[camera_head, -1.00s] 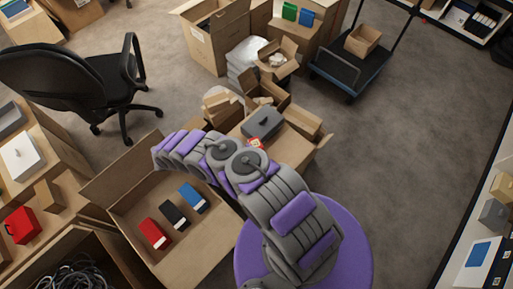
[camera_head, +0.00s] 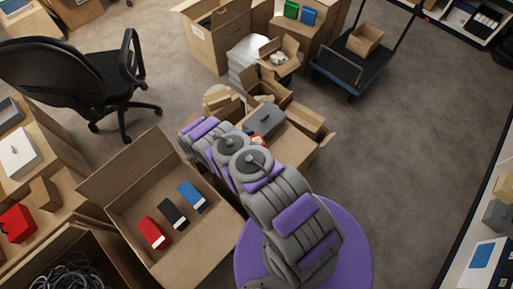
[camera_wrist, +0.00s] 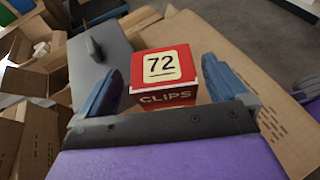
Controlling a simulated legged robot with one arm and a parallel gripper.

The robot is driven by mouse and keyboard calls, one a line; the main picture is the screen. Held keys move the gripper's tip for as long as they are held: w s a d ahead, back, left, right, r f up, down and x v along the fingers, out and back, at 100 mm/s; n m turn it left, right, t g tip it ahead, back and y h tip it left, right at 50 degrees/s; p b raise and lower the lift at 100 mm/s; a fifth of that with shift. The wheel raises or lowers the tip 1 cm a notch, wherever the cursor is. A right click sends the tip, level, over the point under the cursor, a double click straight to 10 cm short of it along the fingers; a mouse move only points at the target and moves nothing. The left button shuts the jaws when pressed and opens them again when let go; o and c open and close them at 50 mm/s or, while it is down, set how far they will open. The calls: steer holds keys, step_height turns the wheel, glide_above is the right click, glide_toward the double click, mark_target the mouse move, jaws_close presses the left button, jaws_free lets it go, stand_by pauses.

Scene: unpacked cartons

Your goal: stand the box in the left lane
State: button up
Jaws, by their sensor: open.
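A red box (camera_wrist: 165,75) with a cream "72" label and the word CLIPS lies ahead of my gripper (camera_wrist: 163,66) in the wrist view. The blue fingers are open and apart, one on each side of the box. I cannot tell whether either finger touches it. In the head view a bit of the red box (camera_head: 257,140) shows beside my arm, near a grey case (camera_head: 264,121) on a brown carton (camera_head: 293,148). My gripper is hidden behind the arm there. No lane markings can be made out.
An open carton (camera_head: 118,172) at the left holds a red, a black and a blue box in a row. A black office chair (camera_head: 65,75) and a cart (camera_head: 345,70) stand farther back. Open floor (camera_head: 410,130) lies at the right.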

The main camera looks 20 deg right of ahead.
mark_target(260, 141)
steer(key=b+x, duration=0.1)
steer(key=x, duration=0.2)
steer(key=shift+s+d+f, duration=0.1)
steer(key=shift+d+f, duration=0.1)
steer(key=shift+d, duration=0.3)
steer(key=shift+a, duration=0.2)
steer(key=c, duration=0.6)
steer(key=shift+d, duration=0.1)
steer(key=c, duration=0.7)
steer(key=shift+r, duration=0.1)
